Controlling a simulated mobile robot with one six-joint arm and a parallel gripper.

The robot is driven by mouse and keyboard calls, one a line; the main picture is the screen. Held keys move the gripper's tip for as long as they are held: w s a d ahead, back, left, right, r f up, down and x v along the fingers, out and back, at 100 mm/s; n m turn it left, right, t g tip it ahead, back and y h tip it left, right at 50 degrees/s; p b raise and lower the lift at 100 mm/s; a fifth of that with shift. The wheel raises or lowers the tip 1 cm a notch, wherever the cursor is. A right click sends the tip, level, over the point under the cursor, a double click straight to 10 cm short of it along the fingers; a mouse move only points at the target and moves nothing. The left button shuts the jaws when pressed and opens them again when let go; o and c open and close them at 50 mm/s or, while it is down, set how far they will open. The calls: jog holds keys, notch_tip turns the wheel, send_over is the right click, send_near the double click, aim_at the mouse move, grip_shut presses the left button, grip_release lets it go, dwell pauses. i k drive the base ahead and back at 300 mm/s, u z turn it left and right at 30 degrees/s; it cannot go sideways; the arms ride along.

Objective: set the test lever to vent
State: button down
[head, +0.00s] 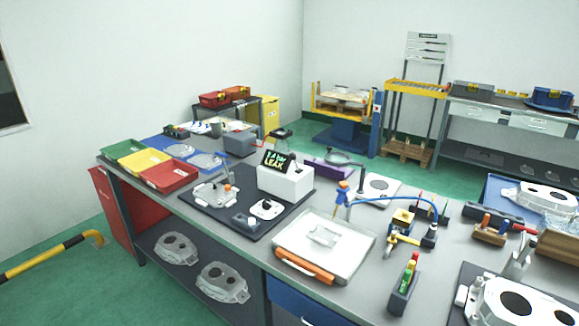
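A white tester box (285,180) with a tilted black display (277,162) stands on a dark mat (205,212) on the workbench. The display shows "LEAK" and a bar reading, which looks like 1.4. In front of the box, a small white plate (257,213) carries a black knob or lever (267,204). My gripper is not in view.
Red (170,175), yellow and green bins line the bench's left end. A yellow-black rail (50,254) stands at left. Green floor is open at front left.

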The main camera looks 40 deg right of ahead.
aim_at(292, 157)
jog(key=u, duration=0.2)
jog(key=k, duration=0.7)
jog(key=u, duration=0.55)
jog(key=k, duration=0.55)
jog(key=u, duration=0.55)
jog(key=i, duration=1)
jog(key=z, duration=0.45)
jog(key=i, duration=1)
jog(key=z, duration=0.45)
